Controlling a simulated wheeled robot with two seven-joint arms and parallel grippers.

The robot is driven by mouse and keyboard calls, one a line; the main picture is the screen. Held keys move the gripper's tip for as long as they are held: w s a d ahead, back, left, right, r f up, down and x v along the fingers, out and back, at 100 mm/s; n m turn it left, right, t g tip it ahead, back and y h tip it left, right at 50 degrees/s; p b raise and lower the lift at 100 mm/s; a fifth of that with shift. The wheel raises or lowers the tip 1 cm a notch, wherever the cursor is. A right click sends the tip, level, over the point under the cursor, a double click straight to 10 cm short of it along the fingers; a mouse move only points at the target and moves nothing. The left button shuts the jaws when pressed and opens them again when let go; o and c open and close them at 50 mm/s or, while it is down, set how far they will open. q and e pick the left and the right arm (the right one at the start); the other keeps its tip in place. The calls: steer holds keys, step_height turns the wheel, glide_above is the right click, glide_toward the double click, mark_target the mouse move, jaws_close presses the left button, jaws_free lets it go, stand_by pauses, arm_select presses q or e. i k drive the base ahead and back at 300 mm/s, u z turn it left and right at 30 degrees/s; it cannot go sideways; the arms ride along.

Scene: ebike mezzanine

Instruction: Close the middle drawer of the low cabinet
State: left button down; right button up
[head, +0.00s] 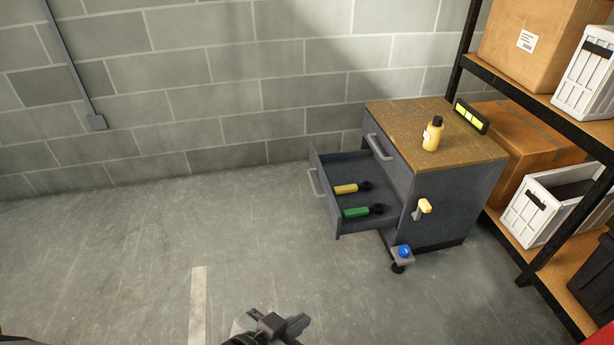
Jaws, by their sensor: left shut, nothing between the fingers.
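The low cabinet (455,205) is dark grey with a worn wooden top and stands right of centre. One drawer (350,222) below the top one is pulled well out to the left, with its bar handle (316,182) on the front. A yellow-handled tool (346,189) and a green-handled tool (357,212) lie inside it. The drawer above (392,160) looks shut. My left gripper (288,326) is at the bottom edge, shut and empty, low in front of the open drawer and apart from it. My right gripper is not in view.
A yellow bottle (432,135) and a dark device with a lit display (471,117) stand on the cabinet top. A blue knob (404,251) sits on a small plate by its lower corner. A shelf rack (550,270) with boxes and crates is on the right. The floor left is clear.

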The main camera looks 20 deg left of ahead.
mark_target(329, 171)
steer(key=u, duration=0.4)
steer(key=i, duration=0.45)
steer(key=u, duration=2.15)
steer(key=i, duration=1.35)
steer(key=z, duration=3.1)
steer(key=i, duration=1)
